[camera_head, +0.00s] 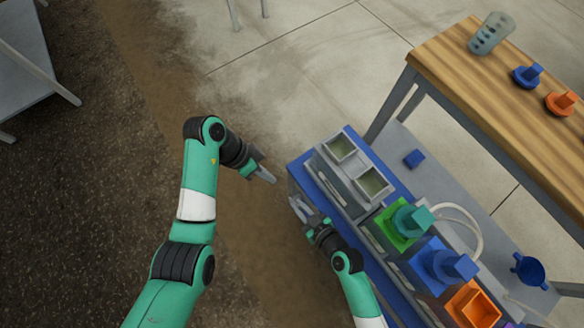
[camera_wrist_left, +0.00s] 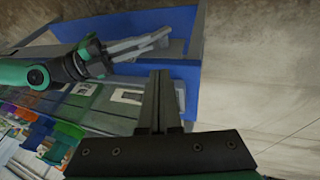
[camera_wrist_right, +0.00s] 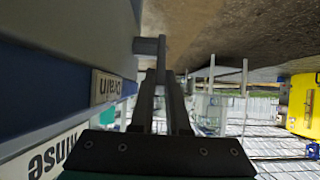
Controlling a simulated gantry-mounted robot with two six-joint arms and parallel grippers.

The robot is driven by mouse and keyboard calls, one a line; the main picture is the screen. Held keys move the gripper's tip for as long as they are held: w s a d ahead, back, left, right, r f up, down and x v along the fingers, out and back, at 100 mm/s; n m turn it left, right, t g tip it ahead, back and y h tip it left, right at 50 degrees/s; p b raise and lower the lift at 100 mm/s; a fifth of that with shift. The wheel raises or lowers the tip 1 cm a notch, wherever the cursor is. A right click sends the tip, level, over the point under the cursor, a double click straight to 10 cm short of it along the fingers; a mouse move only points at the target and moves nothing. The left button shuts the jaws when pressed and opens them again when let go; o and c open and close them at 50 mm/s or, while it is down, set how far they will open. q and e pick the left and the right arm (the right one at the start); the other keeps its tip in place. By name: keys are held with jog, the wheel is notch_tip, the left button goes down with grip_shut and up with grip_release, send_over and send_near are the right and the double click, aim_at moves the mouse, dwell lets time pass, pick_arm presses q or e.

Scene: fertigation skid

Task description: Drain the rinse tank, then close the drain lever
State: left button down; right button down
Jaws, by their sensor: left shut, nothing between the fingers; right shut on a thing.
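The blue skid (camera_head: 296,170) carries two grey open basins, a far one (camera_head: 338,147) and a near one (camera_head: 373,184), with dull greenish insides. I cannot tell which is the rinse tank. In the right wrist view a "Drain" label (camera_wrist_right: 106,87) and a "Rinse" label (camera_wrist_right: 52,158) are on the skid's side. My right gripper (camera_head: 297,207) is shut on the grey drain lever (camera_wrist_right: 150,46), which sticks out past the Drain label. It also shows in the left wrist view (camera_wrist_left: 150,42). My left gripper (camera_head: 270,178) is shut and empty, just left of the skid's far end.
Green (camera_head: 394,229), blue (camera_head: 430,265) and orange (camera_head: 473,305) containers line the skid's near part. Floor left of the skid is free.

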pick_arm(q)
send_near(293, 199)
jog(key=d, duration=0.2)
pick_arm(e)
jog(key=shift+s+f, duration=0.15)
jog(key=shift+f, duration=0.1)
pick_arm(q)
jog(key=shift+s+d+f, duration=1.05)
jog(key=shift+s, duration=0.05)
jog(key=shift+s, duration=0.1)
